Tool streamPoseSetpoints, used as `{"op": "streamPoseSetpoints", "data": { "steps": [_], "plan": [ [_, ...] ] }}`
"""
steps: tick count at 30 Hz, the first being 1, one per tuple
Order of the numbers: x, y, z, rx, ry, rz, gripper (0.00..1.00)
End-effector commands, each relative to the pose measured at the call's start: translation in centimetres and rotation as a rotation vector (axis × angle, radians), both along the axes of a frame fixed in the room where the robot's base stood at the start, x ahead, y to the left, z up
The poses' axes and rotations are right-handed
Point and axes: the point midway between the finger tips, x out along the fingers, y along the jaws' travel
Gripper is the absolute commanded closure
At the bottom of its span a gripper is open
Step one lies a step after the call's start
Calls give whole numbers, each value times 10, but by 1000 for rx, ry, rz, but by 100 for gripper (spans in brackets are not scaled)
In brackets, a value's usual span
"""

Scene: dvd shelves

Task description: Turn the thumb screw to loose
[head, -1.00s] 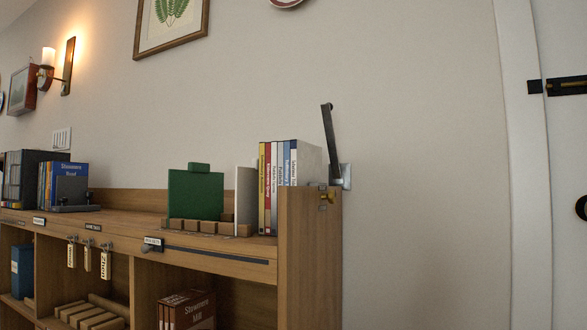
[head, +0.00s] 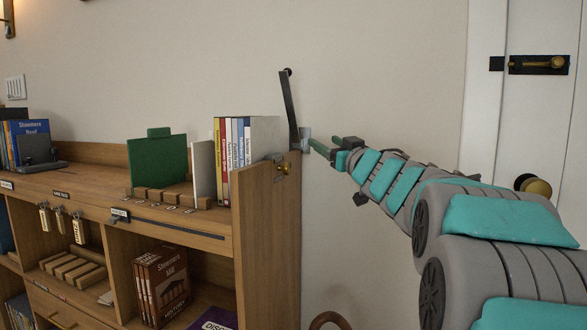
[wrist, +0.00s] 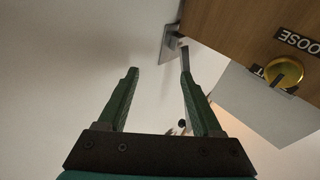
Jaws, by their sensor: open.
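The thumb screw (head: 283,168) is a small brass knob at the top of the wooden shelf's end upright. In the wrist view the brass knob (wrist: 287,70) is at the right, beside a dark label (wrist: 298,41) reading "LOOSE", seen turned over. My gripper (head: 327,145) is to the right of the shelf end in the head view, apart from the screw. In the wrist view my gripper (wrist: 158,73) has its two green fingers spread with nothing between them. The knob lies to the right of both fingers there.
A dark upright lever (head: 289,105) on a metal bracket (head: 305,139) stands by the wall at the shelf's end, close to my fingertips. Cases (head: 233,160) and a green board (head: 158,163) stand on the shelf top. A door (head: 540,110) is at the right.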

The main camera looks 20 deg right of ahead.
Motion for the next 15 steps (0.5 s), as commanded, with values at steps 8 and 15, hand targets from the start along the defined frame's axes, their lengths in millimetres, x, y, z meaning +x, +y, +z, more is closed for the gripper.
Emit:
{"op": "streamPoseSetpoints", "data": {
  "steps": [8, 15],
  "plan": [
    [-21, 24, 9, -68, -16, 361, 33],
    [-60, 37, -28, -72, 118, 639, 33]
  ]
}}
